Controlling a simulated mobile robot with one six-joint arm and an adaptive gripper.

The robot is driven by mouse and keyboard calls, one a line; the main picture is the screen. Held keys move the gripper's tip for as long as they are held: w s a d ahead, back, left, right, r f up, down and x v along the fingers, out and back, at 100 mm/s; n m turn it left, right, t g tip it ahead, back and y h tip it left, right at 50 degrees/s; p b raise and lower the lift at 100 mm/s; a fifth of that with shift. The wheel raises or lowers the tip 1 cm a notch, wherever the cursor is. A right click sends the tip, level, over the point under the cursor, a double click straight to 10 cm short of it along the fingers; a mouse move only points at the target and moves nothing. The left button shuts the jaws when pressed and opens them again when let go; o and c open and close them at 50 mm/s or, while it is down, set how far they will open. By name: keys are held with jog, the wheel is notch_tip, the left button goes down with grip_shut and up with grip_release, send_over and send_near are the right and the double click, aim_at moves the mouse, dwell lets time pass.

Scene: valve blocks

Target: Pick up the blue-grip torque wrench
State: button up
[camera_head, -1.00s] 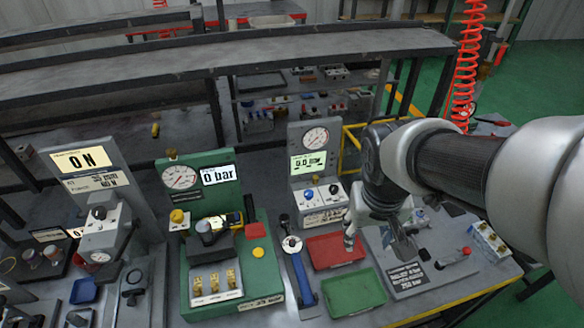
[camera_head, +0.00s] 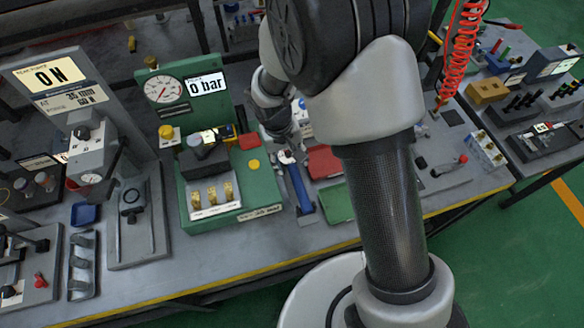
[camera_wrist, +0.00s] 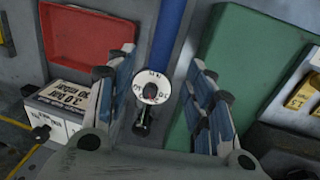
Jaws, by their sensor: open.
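The torque wrench (camera_head: 299,187) has a blue grip and a round white dial head. It lies on the bench between the green press fixture and the red and green trays. In the wrist view its dial head (camera_wrist: 151,90) appears between my fingers, with the blue grip (camera_wrist: 170,32) running up the picture. My gripper (camera_wrist: 156,100) is open and empty, its two fingers either side of the dial head. In the head view my gripper (camera_head: 279,132) is near the head end, partly hidden by my arm. I cannot tell the height left above the wrench.
The green press fixture (camera_head: 262,190) stands close to the left of the wrench. The red tray (camera_head: 323,162) and green tray (camera_head: 336,203) lie close to its right. A gauge unit (camera_wrist: 57,108) stands near in the wrist view. The bench's yellow front edge (camera_head: 240,261) is below.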

aim_at(293, 170)
jog(key=f, duration=0.2)
jog(key=f+b, duration=0.1)
jog(key=f, duration=0.2)
jog(key=d+f+b, duration=0.1)
jog(key=f, duration=0.2)
jog(key=shift+w, duration=0.2)
jog(key=shift+r, duration=0.1)
jog(key=shift+c, duration=0.6)
grip_shut()
